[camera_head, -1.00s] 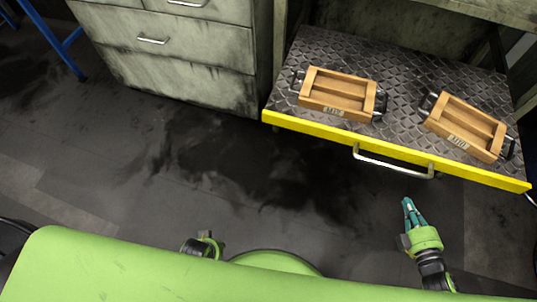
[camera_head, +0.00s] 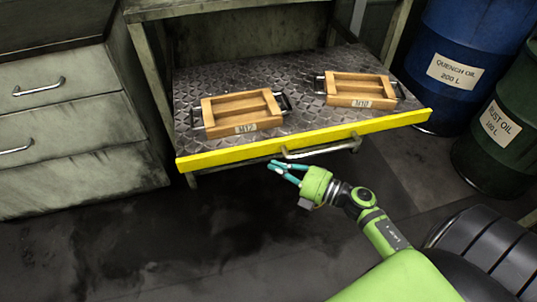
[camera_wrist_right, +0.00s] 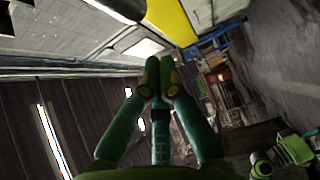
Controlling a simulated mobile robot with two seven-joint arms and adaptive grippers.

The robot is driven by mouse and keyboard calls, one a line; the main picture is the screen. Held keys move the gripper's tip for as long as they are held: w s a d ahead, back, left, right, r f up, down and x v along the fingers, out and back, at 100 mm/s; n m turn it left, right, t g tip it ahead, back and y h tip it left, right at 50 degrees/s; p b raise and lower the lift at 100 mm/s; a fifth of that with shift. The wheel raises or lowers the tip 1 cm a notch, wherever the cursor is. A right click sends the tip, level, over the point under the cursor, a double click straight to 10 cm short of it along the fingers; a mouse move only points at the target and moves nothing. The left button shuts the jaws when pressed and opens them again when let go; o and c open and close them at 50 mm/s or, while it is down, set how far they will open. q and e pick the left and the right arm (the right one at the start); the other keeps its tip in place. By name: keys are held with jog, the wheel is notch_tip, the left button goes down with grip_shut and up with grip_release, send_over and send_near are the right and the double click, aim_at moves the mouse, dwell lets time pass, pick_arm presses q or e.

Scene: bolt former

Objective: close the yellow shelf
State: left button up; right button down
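The yellow shelf is a pulled-out shelf with a yellow front edge (camera_head: 300,140) and a patterned dark metal top. A metal bar handle (camera_head: 325,150) is fixed to its front. The yellow front also shows at the top of the right wrist view (camera_wrist_right: 172,20). My right gripper (camera_head: 272,165) is just in front of and below the handle's left end, seemingly not touching it. In the right wrist view its teal fingertips (camera_wrist_right: 156,80) meet with nothing between them. My left gripper is out of view.
Two wooden trays, left (camera_head: 240,113) and right (camera_head: 360,90), sit on the shelf. A grey drawer cabinet (camera_head: 70,120) stands to the left. A blue drum (camera_head: 455,60) and a green drum (camera_head: 500,125) stand to the right. The floor in front is clear.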

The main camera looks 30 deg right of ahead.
aim_at(255, 148)
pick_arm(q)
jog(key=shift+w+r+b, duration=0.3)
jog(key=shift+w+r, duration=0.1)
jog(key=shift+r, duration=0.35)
pick_arm(e)
jog(key=shift+w+d, duration=0.1)
jog(key=shift+w, duration=2.4)
